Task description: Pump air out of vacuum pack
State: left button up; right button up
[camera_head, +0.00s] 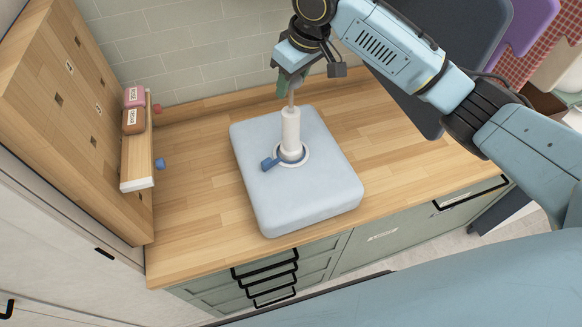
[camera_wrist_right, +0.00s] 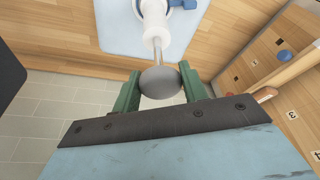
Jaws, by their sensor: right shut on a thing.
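A pale blue, puffed-up vacuum pack (camera_head: 315,195) lies flat on the wooden counter. A white hand pump (camera_head: 290,130) stands upright on the pack's round white valve (camera_head: 303,158), with a blue piece (camera_head: 269,164) at its side. My right gripper (camera_head: 290,88) is above the pump, shut on the pump's handle. In the right wrist view the grey round handle (camera_wrist_right: 160,82) sits between the two green fingers, with the metal rod showing between handle and white pump body (camera_wrist_right: 154,30). My left gripper is not in view.
A wooden shelf (camera_head: 137,150) with a pink and a brown item (camera_head: 134,120) stands at the left, with a blue knob (camera_head: 160,164) beside it. A tiled wall (camera_head: 190,50) is behind. The wooden counter (camera_head: 190,215) is clear around the pack.

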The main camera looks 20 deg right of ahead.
aim_at(290, 112)
jog(key=shift+w+r, duration=0.1)
dwell(0.5)
jog(key=shift+f, duration=0.45)
dwell(1.5)
dwell(0.6)
jog(key=shift+f+b, duration=0.55)
jog(key=shift+f, duration=2.45)
jog(key=shift+r+p, duration=0.6)
jog(key=shift+r, duration=2.05)
